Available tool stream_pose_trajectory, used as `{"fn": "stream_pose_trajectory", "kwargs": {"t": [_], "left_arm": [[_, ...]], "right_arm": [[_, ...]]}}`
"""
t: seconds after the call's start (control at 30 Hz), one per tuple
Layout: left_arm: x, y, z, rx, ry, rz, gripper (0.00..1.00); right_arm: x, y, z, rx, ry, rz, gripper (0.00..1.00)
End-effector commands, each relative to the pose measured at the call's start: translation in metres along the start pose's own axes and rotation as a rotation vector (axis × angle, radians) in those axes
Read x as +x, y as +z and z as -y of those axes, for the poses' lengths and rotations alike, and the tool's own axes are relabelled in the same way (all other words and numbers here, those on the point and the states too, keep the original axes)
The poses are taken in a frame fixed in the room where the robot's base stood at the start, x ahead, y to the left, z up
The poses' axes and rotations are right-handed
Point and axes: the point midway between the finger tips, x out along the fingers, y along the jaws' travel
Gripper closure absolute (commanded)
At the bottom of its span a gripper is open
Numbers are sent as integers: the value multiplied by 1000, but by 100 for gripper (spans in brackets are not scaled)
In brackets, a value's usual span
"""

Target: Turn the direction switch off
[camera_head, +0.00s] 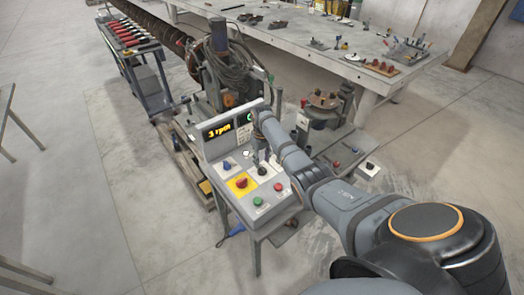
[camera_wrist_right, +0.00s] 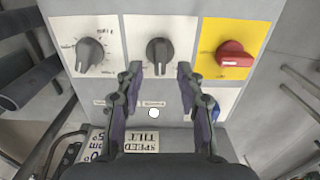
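The grey control box (camera_head: 268,213) stands below my right arm. Its display (camera_head: 219,131) reads about "3 rpm". In the right wrist view, two dark rotary knobs sit on white plates: a left one (camera_wrist_right: 90,52) and a middle one (camera_wrist_right: 158,52). Their labels are too small to read, so I cannot tell which is the direction switch. My right gripper (camera_wrist_right: 160,68) is open, its fingertips on either side of the middle knob's lower part, apart from it. It also shows in the head view (camera_head: 262,155), above the panel. My left gripper is not in view.
A red knob (camera_wrist_right: 234,55) on a yellow plate is right of the middle knob. A blue knob (camera_head: 227,165), a green button (camera_head: 257,201) and a red button (camera_head: 278,187) are on the panel. Machinery with cables (camera_head: 222,75) stands behind; a long workbench (camera_head: 300,45) is beyond.

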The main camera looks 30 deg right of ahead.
Motion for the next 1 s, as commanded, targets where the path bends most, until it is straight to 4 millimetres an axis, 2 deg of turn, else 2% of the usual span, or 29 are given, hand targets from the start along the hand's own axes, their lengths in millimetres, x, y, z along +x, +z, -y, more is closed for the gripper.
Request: {"fn": "stream_pose_trajectory", "kwargs": {"t": [0.03,0.2,0.4,1.0], "left_arm": [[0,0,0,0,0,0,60],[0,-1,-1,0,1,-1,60],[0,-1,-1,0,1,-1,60],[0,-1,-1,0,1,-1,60]], "right_arm": [[-14,-1,-1,-1,3,-6,62],[-54,-1,0,-1,2,-4,62],[-79,0,0,0,1,-1,62],[-80,1,1,-2,3,-1,62]]}}
